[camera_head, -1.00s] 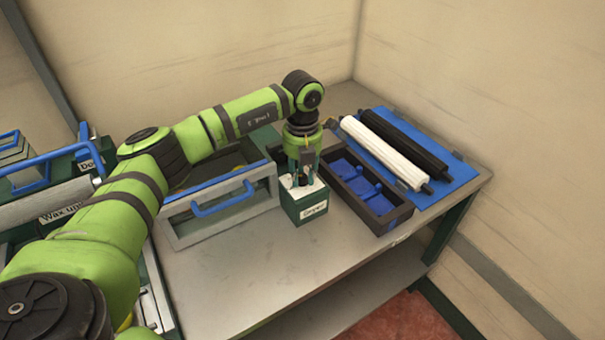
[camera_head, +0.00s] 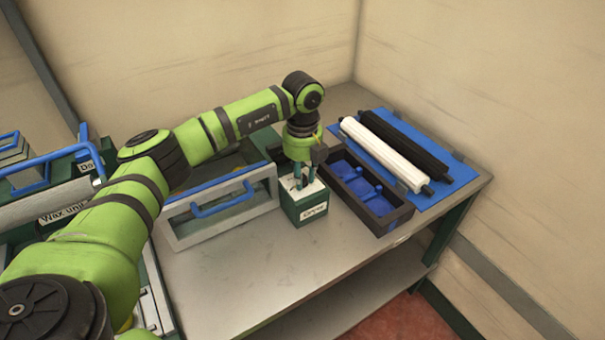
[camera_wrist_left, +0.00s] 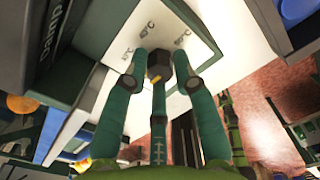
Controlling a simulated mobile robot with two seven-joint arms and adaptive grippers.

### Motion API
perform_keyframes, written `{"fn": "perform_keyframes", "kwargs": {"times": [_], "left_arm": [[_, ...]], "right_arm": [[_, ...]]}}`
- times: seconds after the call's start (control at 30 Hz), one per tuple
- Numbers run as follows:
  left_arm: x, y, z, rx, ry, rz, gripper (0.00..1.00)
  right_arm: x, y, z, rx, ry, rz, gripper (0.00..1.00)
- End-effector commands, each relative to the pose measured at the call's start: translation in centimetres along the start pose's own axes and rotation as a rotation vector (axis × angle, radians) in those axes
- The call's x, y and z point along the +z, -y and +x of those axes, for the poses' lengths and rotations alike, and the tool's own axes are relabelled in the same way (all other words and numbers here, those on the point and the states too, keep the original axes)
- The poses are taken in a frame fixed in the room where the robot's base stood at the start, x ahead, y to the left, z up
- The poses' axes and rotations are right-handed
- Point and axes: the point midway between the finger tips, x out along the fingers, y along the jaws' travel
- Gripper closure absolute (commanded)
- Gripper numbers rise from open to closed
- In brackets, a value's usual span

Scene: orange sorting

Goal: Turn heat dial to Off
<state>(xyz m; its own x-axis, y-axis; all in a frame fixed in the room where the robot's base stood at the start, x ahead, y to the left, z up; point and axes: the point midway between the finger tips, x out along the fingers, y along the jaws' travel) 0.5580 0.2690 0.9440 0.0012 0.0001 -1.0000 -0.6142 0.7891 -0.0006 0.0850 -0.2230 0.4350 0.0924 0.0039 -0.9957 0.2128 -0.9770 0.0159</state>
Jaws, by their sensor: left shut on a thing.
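The heat dial (camera_wrist_left: 158,64) is a small dark faceted knob with a yellow mark on its near side in the left wrist view. It sits on the white top of a green box (camera_head: 310,210) with a front label, on the table. Temperature markings in °C are printed on the white top around the dial; I cannot see an Off marking. My left gripper (camera_head: 301,184) points down over the box top, with its green fingers closed around the dial. In the head view the fingers mostly hide the dial. My right gripper is in neither view.
Left of the box stands a grey case with a blue handle (camera_head: 222,207). Right of it is a dark tray with blue compartments (camera_head: 372,218). Behind that, a white roller (camera_head: 382,152) and a black roller (camera_head: 405,143) lie on a blue board. The table front (camera_head: 250,262) is clear.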

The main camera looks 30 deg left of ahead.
Motion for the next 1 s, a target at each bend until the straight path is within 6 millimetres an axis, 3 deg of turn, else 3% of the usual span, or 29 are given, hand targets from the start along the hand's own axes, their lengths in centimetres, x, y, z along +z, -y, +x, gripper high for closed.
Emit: {"fn": "perform_keyframes", "kwargs": {"times": [0.33,0.37,0.4,0.77,1.0], "left_arm": [[-0.2,-0.1,0.3,0.005,-0.006,0.001,1.00],[-0.2,-0.1,0.3,0.005,-0.006,0.001,0.60],[-0.2,-0.1,0.3,0.005,-0.005,0.001,0.48],[0.0,0.0,-0.1,0.001,-0.001,0.000,0.48],[0.1,0.1,-3.6,-0.002,0.002,0.000,0.48]], "right_arm": [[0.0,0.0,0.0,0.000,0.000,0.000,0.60],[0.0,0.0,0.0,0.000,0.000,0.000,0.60],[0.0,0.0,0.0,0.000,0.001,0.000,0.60],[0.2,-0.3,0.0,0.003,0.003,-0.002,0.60],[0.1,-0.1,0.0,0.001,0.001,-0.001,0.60]]}}
